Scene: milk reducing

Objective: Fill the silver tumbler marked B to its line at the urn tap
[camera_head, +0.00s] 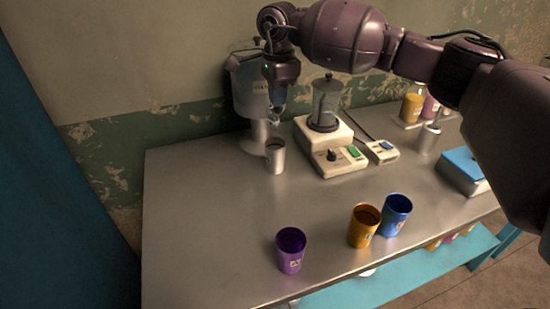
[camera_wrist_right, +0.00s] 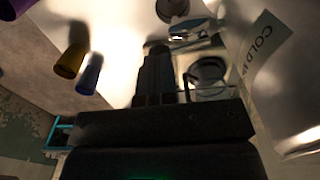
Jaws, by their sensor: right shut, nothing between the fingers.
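A silver tumbler (camera_head: 276,158) stands upright on the table, close in front of the urn (camera_head: 247,95). I cannot read a letter or line on it, or its fill level. My right gripper (camera_head: 277,120) is shut and empty, fingers pointing down above the tumbler at the urn's front. It hides the tap in the head view. In the right wrist view the urn (camera_wrist_right: 298,85) shows a COLD label at the right, and the shut fingers (camera_wrist_right: 155,60) show in the middle. A silver cup (camera_wrist_right: 172,8) is at that view's top edge. My left gripper is not in view.
A white machine (camera_head: 318,160) with a clear jar (camera_head: 326,100) stands right of the tumbler. Purple (camera_head: 290,252), yellow (camera_head: 363,227) and blue (camera_head: 396,215) cups stand near the front edge. Another silver cup (camera_head: 428,140) and a blue-topped box (camera_head: 462,170) are at right. The table's left is clear.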

